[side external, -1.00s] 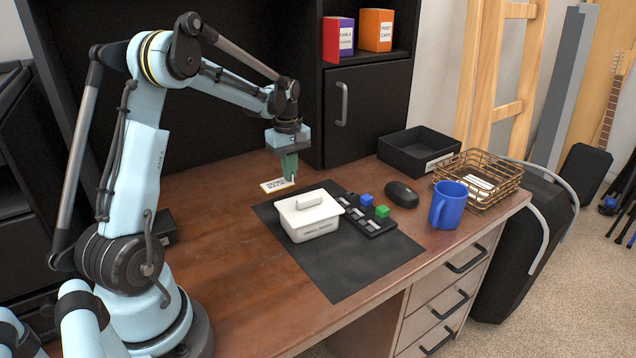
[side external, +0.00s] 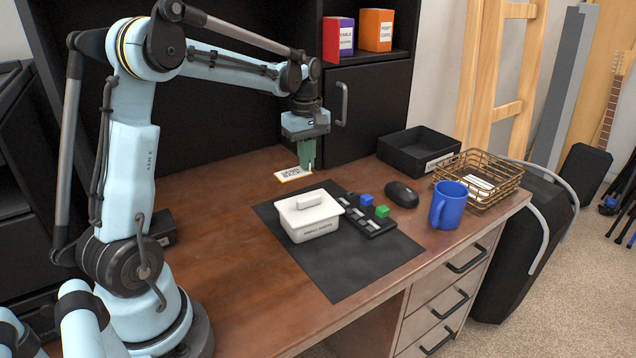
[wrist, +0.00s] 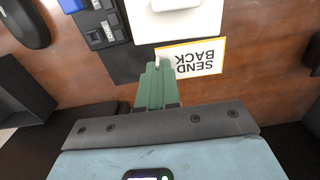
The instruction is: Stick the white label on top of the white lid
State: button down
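The white label (side external: 293,174), edged in yellow-orange, is behind the white box near the mat's back edge. In the wrist view the label (wrist: 192,58) reads "SEND BACK" upside down. My gripper (side external: 307,168) has its green fingers closed on one end of the label; they also show in the wrist view (wrist: 157,68). I cannot tell how high the label is above the desk. The white lid (side external: 296,209), with a raised handle, sits on a white box (side external: 316,230) on the black mat. The lid's edge shows in the wrist view (wrist: 175,22), apart from the label.
Right of the box are a black tray (side external: 378,229) with blue and green blocks, a black mouse (side external: 401,194) and a blue mug (side external: 448,205). A black bin (side external: 405,157) and wire basket (side external: 493,172) stand behind. The mat (side external: 345,280) in front is clear.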

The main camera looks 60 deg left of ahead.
notch_tip(320, 180, up, 4)
jog(key=r, duration=0.1)
send_over(330, 209)
jog(key=shift+f+m, duration=0.25)
jog(key=shift+m, duration=0.05)
jog(key=shift+f, duration=0.1)
jog(key=shift+f, duration=4.55)
jog(key=shift+f, duration=0.4)
jog(key=c, duration=1.3)
grip_release()
notch_tip(330, 209, up, 12)
jog(key=shift+r, duration=0.1)
